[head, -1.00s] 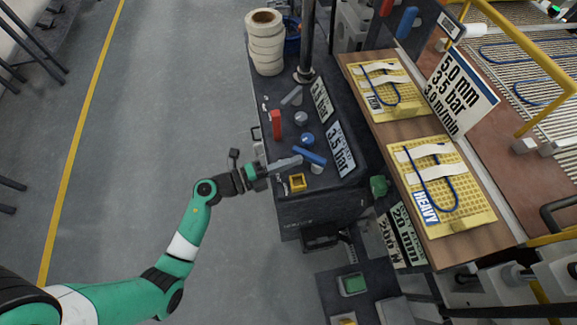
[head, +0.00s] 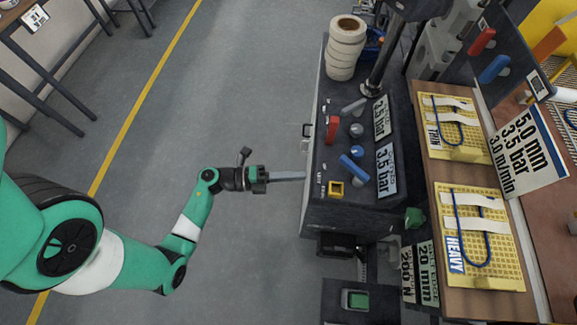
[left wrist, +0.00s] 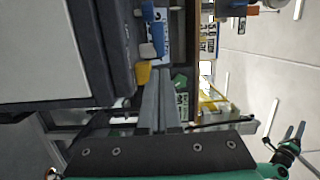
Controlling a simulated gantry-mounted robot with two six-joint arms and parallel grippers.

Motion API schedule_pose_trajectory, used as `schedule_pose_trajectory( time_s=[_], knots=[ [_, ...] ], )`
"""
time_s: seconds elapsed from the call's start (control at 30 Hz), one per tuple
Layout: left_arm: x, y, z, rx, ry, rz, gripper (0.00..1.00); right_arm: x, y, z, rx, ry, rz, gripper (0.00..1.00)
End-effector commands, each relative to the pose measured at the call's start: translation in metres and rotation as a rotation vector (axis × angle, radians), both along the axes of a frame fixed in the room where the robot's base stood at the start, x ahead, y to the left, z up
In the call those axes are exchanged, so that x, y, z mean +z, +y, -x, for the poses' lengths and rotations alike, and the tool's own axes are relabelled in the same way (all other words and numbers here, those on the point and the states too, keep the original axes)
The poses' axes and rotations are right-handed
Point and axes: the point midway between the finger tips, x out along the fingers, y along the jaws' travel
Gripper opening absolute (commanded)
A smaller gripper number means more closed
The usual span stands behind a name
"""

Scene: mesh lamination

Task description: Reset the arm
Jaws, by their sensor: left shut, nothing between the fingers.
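My left arm (head: 187,229) comes in from the left, with green and white links. My left gripper (head: 303,175) is shut and empty. Its grey fingers point right and end near the left edge of the dark control cabinet (head: 350,220); I cannot tell whether they touch it. In the left wrist view my two fingers (left wrist: 158,75) lie side by side with nothing between them. The cabinet top carries a red handle (head: 332,130), a blue lever (head: 354,169) and a yellow square part (head: 336,188).
White tape rolls (head: 345,48) are stacked at the cabinet's back. Yellow mesh boards (head: 500,258) with blue tubing lie on a wooden bench at right. A green button box (head: 355,299) is in front. The grey floor (head: 240,110) left of the cabinet is clear.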

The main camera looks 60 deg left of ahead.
Motion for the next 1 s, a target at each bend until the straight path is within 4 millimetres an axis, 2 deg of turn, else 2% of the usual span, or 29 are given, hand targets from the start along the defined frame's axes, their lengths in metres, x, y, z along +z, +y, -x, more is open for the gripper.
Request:
schedule_pose_trajectory(
  time_s=[0.2, 0.57, 0.67, 0.7, 0.77, 0.87, 0.9, 0.97, 1.0],
  knots=[
    [0.000, 0.007, 0.015, -0.001, -0.001, 0.000, 0.00, 0.002, 0.000, 0.000, 0.000, 0.000, 0.000, 0.69],
    [0.000, 0.007, 0.015, -0.003, 0.000, 0.000, 0.00, 0.002, 0.000, 0.000, 0.000, 0.000, 0.000, 0.69],
    [0.001, -0.003, 0.012, -0.035, -0.002, -0.003, 0.00, 0.002, 0.000, 0.000, 0.000, 0.000, 0.000, 0.69],
    [0.007, -0.009, 0.005, -0.070, -0.016, -0.019, 0.00, 0.002, 0.000, 0.000, 0.000, 0.000, 0.000, 0.69],
    [0.026, -0.022, -0.015, -0.151, -0.061, -0.070, 0.00, 0.002, 0.000, 0.000, 0.000, 0.000, 0.000, 0.69],
    [0.085, -0.051, -0.048, -0.292, -0.208, -0.168, 0.00, 0.002, 0.000, 0.000, 0.000, 0.000, 0.000, 0.69],
    [0.116, -0.063, -0.058, -0.330, -0.290, -0.187, 0.00, 0.002, 0.000, 0.000, 0.000, 0.000, 0.000, 0.69],
    [0.167, -0.079, -0.070, -0.363, -0.420, -0.193, 0.00, 0.002, 0.000, 0.000, 0.000, 0.000, 0.000, 0.69],
    [0.201, -0.088, -0.075, -0.375, -0.506, -0.184, 0.00, 0.002, 0.000, 0.000, 0.000, 0.000, 0.000, 0.69]
  ],
)
